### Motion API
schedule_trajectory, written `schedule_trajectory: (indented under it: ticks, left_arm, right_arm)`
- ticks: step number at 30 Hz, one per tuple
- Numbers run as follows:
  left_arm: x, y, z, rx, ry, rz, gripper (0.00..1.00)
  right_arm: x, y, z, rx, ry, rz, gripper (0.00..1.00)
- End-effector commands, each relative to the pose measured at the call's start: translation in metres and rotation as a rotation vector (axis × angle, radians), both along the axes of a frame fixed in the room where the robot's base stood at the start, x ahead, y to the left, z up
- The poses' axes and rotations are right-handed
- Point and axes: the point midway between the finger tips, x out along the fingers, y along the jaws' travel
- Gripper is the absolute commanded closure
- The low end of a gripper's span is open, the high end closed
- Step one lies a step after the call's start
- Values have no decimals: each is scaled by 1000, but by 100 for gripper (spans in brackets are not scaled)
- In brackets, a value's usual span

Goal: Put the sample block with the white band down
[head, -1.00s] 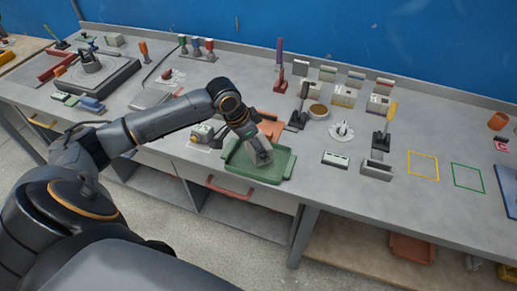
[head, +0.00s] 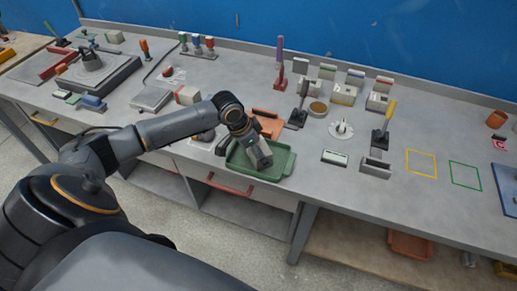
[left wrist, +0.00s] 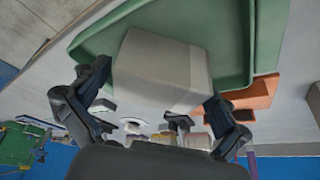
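My left gripper (head: 252,143) reaches over the green tray (head: 285,168) in the head view, pointing down at a slant. It holds a pale grey-white block (head: 262,157), tilted with the gripper. In the left wrist view the block (left wrist: 160,70) sits between the two dark fingers, which lie along its sides. The green tray (left wrist: 235,40) shows behind it. I cannot tell from these frames whether the block touches the tray floor. I cannot make out a distinct white band on it. My right gripper is in neither view.
An orange tray (head: 268,119) adjoins the green one at the back. To the right are a small white-topped block (head: 335,157), a grey holder (head: 376,167) and yellow (head: 421,163) and green (head: 466,175) outlines on the bench. The bench around the outlines is clear.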

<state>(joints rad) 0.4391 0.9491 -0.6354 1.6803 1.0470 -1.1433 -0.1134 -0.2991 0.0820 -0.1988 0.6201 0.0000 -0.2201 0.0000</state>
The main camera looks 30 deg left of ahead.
Motion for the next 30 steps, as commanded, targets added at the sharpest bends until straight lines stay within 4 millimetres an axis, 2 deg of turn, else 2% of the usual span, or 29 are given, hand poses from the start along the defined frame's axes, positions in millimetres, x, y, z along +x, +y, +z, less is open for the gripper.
schedule_trajectory:
  ticks: [7,11,14,24,30]
  left_arm:
    - [0,0,1,-1,-1,0,0]
    - [-1,1,8,0,-2,-1,0]
    - [-6,5,21,2,-4,-1,0]
    - [-30,19,87,3,-3,0,0]
    - [-37,23,109,0,-1,0,0]
  right_arm:
    - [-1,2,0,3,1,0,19]
    - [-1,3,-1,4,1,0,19]
    - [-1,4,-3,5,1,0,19]
    - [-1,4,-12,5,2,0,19]
    - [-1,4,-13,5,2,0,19]
